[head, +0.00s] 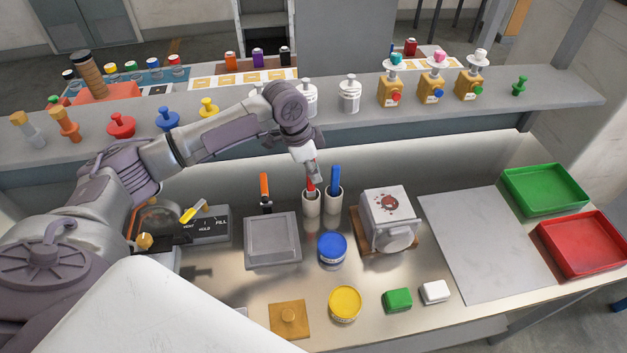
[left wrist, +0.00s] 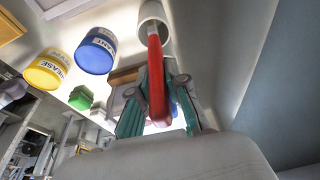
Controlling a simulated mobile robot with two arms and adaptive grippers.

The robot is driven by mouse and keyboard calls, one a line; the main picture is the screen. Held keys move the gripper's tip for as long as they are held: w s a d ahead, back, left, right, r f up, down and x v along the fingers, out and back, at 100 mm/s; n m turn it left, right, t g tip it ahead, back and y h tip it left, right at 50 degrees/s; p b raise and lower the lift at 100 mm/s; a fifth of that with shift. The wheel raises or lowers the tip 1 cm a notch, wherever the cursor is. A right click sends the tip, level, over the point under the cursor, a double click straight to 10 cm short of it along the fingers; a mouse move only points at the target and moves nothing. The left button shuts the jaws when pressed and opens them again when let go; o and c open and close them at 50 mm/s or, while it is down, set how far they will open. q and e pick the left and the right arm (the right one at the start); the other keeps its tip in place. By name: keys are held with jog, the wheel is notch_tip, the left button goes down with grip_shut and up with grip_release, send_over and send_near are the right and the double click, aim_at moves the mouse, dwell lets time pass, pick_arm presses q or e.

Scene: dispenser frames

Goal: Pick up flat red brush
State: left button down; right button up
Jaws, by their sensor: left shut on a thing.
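The flat red brush (head: 310,185) stands in a white cup (head: 312,205) toward the back of the workbench. My left gripper (head: 313,176) reaches down from above and is shut on the brush's handle. In the left wrist view the red brush (left wrist: 156,80) lies between the two teal fingers (left wrist: 158,105), and its far end goes into the white cup (left wrist: 152,14). The brush's lower end is hidden inside the cup. My right gripper is not in view.
A second white cup (head: 333,203) with a blue brush (head: 335,179) stands just to the right. An orange-handled tool (head: 265,190) is to the left. A blue tin (head: 332,249) and yellow tin (head: 345,302) stand in front. A shelf (head: 560,95) runs behind.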

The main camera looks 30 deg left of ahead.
pick_arm(q)
notch_tip(320, 180, up, 13)
jog(key=b, duration=0.2)
jog(key=shift+r+b, duration=0.2)
jog(key=shift+b, duration=0.15)
jog(key=shift+r, duration=0.55)
dwell(1.5)
